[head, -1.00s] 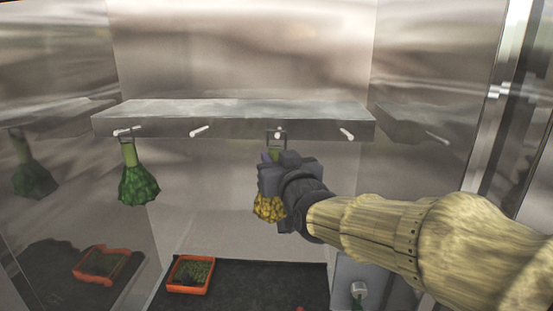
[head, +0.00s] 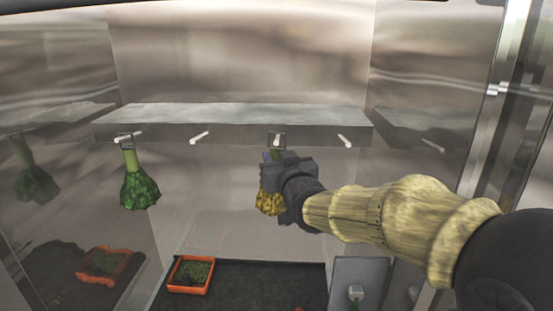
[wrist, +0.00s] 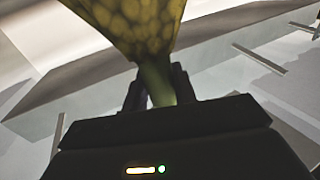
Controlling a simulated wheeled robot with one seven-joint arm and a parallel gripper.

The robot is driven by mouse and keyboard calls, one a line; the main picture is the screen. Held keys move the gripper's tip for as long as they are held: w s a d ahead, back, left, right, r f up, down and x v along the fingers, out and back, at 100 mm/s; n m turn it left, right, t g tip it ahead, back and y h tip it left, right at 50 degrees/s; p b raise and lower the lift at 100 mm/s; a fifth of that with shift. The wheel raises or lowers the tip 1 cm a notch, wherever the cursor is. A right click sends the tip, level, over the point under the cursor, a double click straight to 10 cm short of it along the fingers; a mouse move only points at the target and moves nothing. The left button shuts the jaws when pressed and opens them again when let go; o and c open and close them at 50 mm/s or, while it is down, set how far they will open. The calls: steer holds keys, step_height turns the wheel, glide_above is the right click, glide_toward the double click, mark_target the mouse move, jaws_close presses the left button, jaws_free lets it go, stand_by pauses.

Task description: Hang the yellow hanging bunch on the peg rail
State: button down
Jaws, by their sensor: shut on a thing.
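The yellow hanging bunch (head: 269,203) hangs head-down below my gripper (head: 274,158), which is shut on its green stem. The stem and fingers also show in the wrist view, with the yellow head (wrist: 135,25) at the top. The dark square loop (head: 277,140) above the stem overlaps the third peg from the left in the head view. I cannot tell for certain whether the loop is around this peg or in front of it. The peg rail (head: 240,130) is a grey metal shelf with white pegs along its front. My gripper hides part of the bunch.
A green bunch (head: 139,186) hangs by its loop at the leftmost peg. The second peg (head: 199,137) and the rightmost peg (head: 345,141) are bare. An orange tray (head: 175,287) stands on the dark mat below. Reflective metal walls enclose the space.

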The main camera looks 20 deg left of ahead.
steer(key=shift+w+a+f+b, duration=0.1)
steer(key=shift+w+f+b, duration=0.35)
steer(key=shift+b, duration=0.15)
stand_by(0.3)
steer(key=c, duration=1)
jaws_free()
steer(key=shift+c, duration=0.2)
steer(key=shift+s, duration=0.1)
steer(key=b+v, duration=0.6)
steer(key=v, duration=1.1)
steer(key=shift+s+b, duration=0.2)
steer(key=shift+b, duration=0.2)
